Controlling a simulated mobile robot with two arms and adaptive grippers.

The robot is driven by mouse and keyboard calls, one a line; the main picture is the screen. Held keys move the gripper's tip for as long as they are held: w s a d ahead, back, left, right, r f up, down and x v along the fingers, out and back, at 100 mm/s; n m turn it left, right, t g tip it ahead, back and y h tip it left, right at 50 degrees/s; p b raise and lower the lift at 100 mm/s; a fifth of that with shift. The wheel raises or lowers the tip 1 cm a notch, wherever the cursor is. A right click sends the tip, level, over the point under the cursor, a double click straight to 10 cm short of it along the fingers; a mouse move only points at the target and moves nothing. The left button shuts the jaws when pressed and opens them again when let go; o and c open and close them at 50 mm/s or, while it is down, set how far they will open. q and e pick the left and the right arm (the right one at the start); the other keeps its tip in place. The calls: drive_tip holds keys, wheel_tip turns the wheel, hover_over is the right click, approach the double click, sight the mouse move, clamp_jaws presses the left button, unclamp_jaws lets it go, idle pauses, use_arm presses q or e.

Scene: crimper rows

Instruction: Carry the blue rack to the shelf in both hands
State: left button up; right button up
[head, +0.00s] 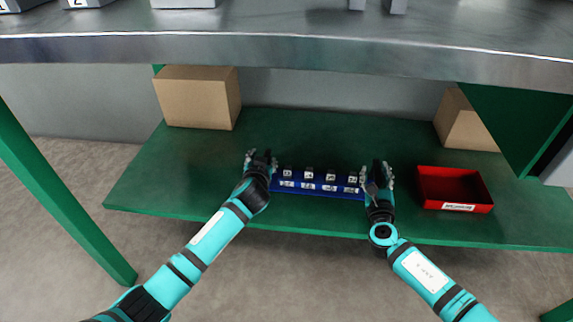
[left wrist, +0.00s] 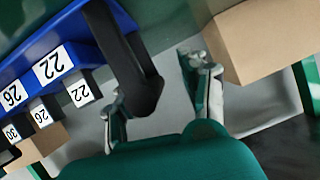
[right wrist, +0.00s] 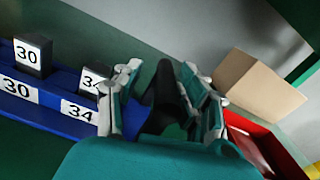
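The blue rack (head: 318,190) rests on the green lower shelf (head: 300,125), near its front edge. It carries several dark blocks with white number labels. My left gripper (head: 261,160) is at the rack's left end. In the left wrist view its fingers (left wrist: 160,95) are spread, with a dark upright bar (left wrist: 125,60) between them beside the rack. My right gripper (head: 377,178) is at the right end. In the right wrist view its fingers (right wrist: 162,95) are apart on either side of another dark piece (right wrist: 160,115). I cannot tell whether they touch it.
A red tray (head: 455,171) sits just right of my right gripper. Cardboard boxes stand at the back left (head: 198,98) and back right (head: 463,125). The steel tabletop (head: 290,50) overhangs the shelf.

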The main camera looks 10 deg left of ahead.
use_arm(q)
drive_tip(key=shift+d+r, duration=0.1)
use_arm(e)
drive_tip(key=shift+r, duration=0.4)
use_arm(q)
drive_tip(key=shift+s, duration=0.1)
use_arm(e)
drive_tip(key=shift+f, duration=0.1)
use_arm(q)
drive_tip(key=shift+s, duration=0.25)
use_arm(e)
drive_tip(key=shift+s, duration=0.15)
use_arm(q)
drive_tip(key=v, duration=1.1)
drive_tip(key=shift+s, duration=0.15)
use_arm(e)
drive_tip(key=s, duration=1.1)
drive_tip(key=shift+s+d, duration=0.15)
drive_tip(key=shift+s, duration=0.2)
use_arm(q)
drive_tip(key=shift+r, duration=0.15)
